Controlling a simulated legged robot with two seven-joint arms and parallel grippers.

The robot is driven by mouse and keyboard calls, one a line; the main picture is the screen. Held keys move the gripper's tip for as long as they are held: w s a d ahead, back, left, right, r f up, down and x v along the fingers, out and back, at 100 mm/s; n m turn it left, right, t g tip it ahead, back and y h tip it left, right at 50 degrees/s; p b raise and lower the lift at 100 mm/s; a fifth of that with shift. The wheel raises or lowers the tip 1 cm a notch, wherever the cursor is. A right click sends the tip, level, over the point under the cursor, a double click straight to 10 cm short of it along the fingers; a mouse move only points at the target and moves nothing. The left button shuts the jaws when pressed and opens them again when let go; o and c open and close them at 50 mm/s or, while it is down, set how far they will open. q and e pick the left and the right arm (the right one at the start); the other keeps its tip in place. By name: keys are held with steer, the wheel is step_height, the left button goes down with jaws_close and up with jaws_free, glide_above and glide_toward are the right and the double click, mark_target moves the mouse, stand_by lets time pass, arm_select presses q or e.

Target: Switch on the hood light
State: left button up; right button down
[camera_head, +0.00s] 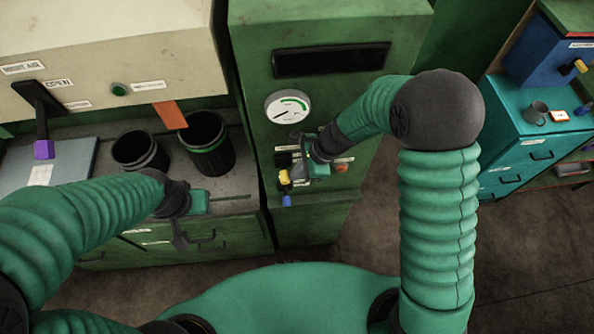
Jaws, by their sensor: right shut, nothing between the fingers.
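A cream hood-like housing (160,52) fills the upper left. A green round button (118,88) sits on its front beside a small label too small to read, so I cannot tell whether it is the light switch. My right gripper (302,170) is shut and empty, close in front of the green cabinet's control panel, and hides part of it. Yellow (284,178) and blue (287,200) controls show beside and below it, and an orange knob (341,167) to its right. My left gripper (180,238) points down over the left counter front; its finger opening is unclear.
The green cabinet (250,60) carries a round gauge (288,106) and a dark display. Two black cylindrical containers (206,142) stand on the counter under the housing. A black lever with a purple end (43,149) hangs at left. A teal drawer cabinet (520,140) stands at right.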

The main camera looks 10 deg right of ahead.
steer(key=shift+w+r+p, duration=0.2)
steer(key=shift+r+p, duration=0.3)
steer(key=shift+r, duration=0.05)
stand_by(1.8)
steer(key=shift+r+p, duration=0.7)
steer(key=shift+r, duration=0.1)
steer(key=b+v, duration=0.2)
steer(key=v, duration=1.5)
steer(key=shift+d+f+b, duration=0.15)
steer(key=shift+d+b, duration=0.15)
steer(key=shift+b, duration=0.05)
steer(key=shift+a, duration=0.25)
